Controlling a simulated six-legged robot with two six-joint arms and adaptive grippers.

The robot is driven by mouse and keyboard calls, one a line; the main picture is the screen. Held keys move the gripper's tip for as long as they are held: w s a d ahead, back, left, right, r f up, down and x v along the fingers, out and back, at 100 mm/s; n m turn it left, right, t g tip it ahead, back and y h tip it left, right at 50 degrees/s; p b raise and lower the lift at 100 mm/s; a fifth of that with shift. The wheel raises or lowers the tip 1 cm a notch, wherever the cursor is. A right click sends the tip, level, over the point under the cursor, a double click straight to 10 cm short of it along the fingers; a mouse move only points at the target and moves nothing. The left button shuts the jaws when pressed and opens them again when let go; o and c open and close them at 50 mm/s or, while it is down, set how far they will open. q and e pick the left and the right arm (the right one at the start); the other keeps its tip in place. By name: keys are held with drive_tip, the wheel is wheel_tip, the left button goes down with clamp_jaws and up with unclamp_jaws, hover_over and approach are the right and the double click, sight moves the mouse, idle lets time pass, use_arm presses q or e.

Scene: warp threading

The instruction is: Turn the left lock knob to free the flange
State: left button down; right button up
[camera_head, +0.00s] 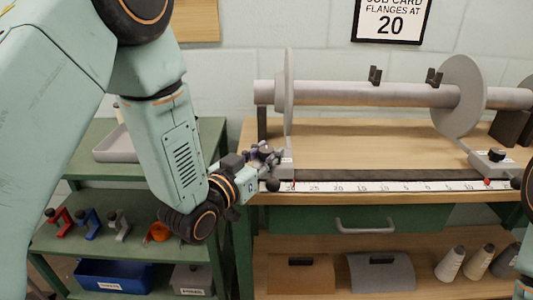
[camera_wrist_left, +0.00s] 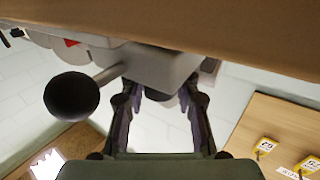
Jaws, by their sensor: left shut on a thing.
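The left flange (camera_head: 289,90) is a grey disc standing upright on the grey beam at the left end. Its pale lock block (camera_head: 287,162) sits below it at the ruler's left end, with a black ball handle (camera_head: 272,185) in front. My left gripper (camera_head: 268,154) is at the block and hides the left lock knob in the head view. In the left wrist view, the dark knob (camera_wrist_left: 159,94) lies between the two fingers of my left gripper (camera_wrist_left: 158,100), under the grey block (camera_wrist_left: 165,65). The ball handle (camera_wrist_left: 72,97) is beside them. My right gripper is out of view.
The right flange (camera_head: 460,95) has its own lock block (camera_head: 495,165) with a black knob. A white ruler (camera_head: 380,187) runs along the bench's front edge. A green shelf (camera_head: 185,165) with coloured clamps stands left. A job card (camera_head: 391,20) on the wall reads 20.

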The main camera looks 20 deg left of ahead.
sight(262, 157)
use_arm(q)
drive_tip(key=shift+a, duration=0.1)
drive_tip(key=c, duration=1)
unclamp_jaws()
drive_tip(key=shift+o, duration=0.2)
drive_tip(key=shift+v, duration=3.75)
